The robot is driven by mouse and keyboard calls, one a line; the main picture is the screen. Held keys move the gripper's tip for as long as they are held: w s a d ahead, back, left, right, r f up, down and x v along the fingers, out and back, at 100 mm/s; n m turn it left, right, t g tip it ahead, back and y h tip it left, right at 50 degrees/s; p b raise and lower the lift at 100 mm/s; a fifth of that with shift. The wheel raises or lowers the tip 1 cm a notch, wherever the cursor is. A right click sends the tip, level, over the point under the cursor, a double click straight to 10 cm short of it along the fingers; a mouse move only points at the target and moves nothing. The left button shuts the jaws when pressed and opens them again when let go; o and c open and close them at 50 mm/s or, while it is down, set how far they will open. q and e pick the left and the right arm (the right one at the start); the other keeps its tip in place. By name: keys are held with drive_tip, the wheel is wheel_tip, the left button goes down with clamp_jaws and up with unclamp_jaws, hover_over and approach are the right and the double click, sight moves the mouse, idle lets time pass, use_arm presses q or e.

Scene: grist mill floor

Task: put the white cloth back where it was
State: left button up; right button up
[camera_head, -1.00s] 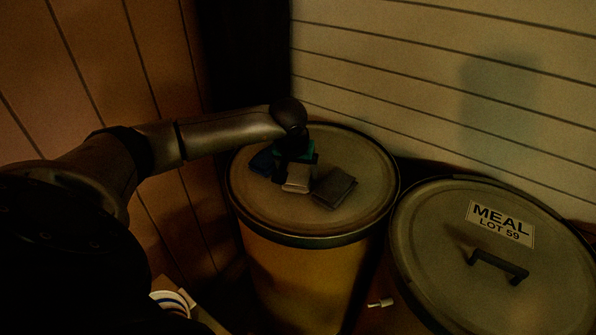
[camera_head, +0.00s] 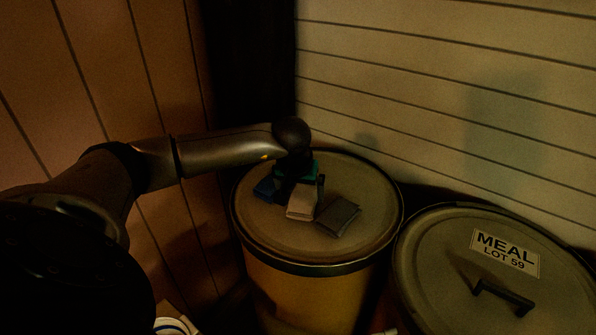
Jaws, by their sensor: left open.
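The white cloth (camera_head: 302,203), beige in this dim light, is a small folded piece that appears to rest on the lid of a yellow drum (camera_head: 255,232). My left gripper (camera_head: 301,190) points down over it from behind and is open. One dark finger shows on each side of the cloth's back part; whether they touch it I cannot tell. A dark grey folded cloth (camera_head: 339,216) lies just right of the white one. A blue cloth (camera_head: 266,190) lies to its left, and a teal cloth (camera_head: 311,170) is partly hidden behind the gripper. My right gripper is out of view.
A second drum (camera_head: 430,250), with a dark handle (camera_head: 503,297) and a label reading MEAL LOT 59 (camera_head: 505,253), stands close on the right. Wooden walls close in behind and at left. The drum lid's front and right parts are bare.

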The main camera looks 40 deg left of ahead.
use_arm(q)
drive_tip(key=p+v, duration=0.2)
drive_tip(key=v, duration=0.6)
drive_tip(key=shift+r, duration=0.35)
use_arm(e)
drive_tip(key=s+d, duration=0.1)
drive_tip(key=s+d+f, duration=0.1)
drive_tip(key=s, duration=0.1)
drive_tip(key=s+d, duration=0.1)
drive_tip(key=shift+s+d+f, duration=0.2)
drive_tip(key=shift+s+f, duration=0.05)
use_arm(q)
drive_tip(key=shift+s+d, duration=0.1)
